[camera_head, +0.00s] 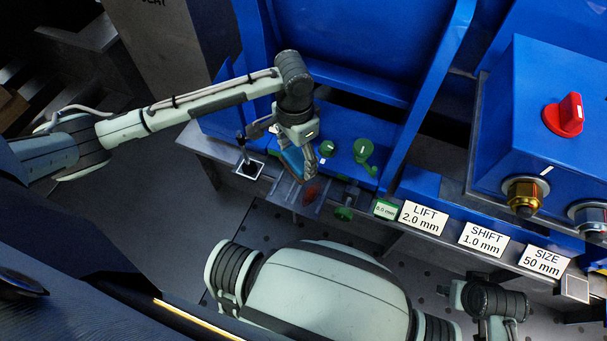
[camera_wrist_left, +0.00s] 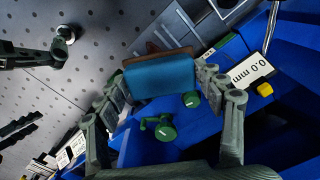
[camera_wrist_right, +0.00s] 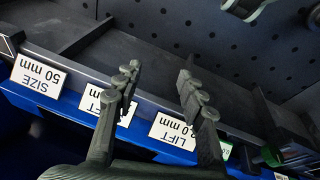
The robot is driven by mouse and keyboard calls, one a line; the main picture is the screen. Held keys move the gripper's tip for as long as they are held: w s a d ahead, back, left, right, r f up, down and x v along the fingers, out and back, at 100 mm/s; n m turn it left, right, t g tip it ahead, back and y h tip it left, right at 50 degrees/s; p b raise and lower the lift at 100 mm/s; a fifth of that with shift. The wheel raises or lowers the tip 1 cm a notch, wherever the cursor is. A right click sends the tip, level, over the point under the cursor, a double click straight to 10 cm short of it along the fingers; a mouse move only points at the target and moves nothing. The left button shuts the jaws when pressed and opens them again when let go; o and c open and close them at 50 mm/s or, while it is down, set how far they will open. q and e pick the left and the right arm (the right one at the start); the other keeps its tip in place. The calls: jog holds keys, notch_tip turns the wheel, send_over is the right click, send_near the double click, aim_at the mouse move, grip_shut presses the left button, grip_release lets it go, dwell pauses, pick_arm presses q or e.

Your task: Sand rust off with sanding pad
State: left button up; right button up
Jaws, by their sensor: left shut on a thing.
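My left gripper (camera_head: 300,160) is shut on a blue sanding pad (camera_head: 291,160). In the left wrist view the pad (camera_wrist_left: 160,76) sits between the two fingers, with a brown edge along its far side. A reddish-brown rust patch (camera_head: 312,193) shows on a grey metal piece (camera_head: 287,192) just below the pad in the head view. I cannot tell whether the pad touches it. My right gripper (camera_wrist_right: 158,77) is open and empty above the bench edge with the labels.
Green knobs (camera_head: 364,152) stand on the blue machine right of the left gripper. White labels LIFT (camera_head: 424,217), SHIFT (camera_head: 483,239) and SIZE (camera_head: 543,261) line the front rail. A blue box with a red switch (camera_head: 564,115) stands at the right. Blue uprights rise behind.

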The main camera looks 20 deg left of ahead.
pick_arm(q)
notch_tip(320, 180, down, 7)
jog(key=s+d+m, duration=0.1)
jog(key=d+m, duration=0.2)
jog(key=m, duration=0.8)
jog(key=shift+s+f+m+p, duration=0.2)
jog(key=shift+m+p, duration=0.2)
jog(key=shift+p, duration=0.05)
pick_arm(e)
jog(key=shift+a+f, duration=0.2)
jog(key=shift+f, duration=0.45)
jog(key=shift+a+f, duration=0.15)
jog(key=shift+f, duration=0.45)
pick_arm(q)
jog(key=shift+a, duration=0.1)
pick_arm(e)
jog(key=shift+w+r, duration=0.1)
pick_arm(q)
notch_tip(320, 180, down, 7)
jog(key=shift+r+b, duration=0.2)
jog(key=shift+b, duration=0.65)
jog(key=shift+f+b, duration=0.3)
jog(key=shift+f, duration=0.45)
pick_arm(e)
notch_tip(320, 180, up, 5)
jog(key=shift+w+d+f, duration=0.1)
jog(key=shift+w, duration=0.05)
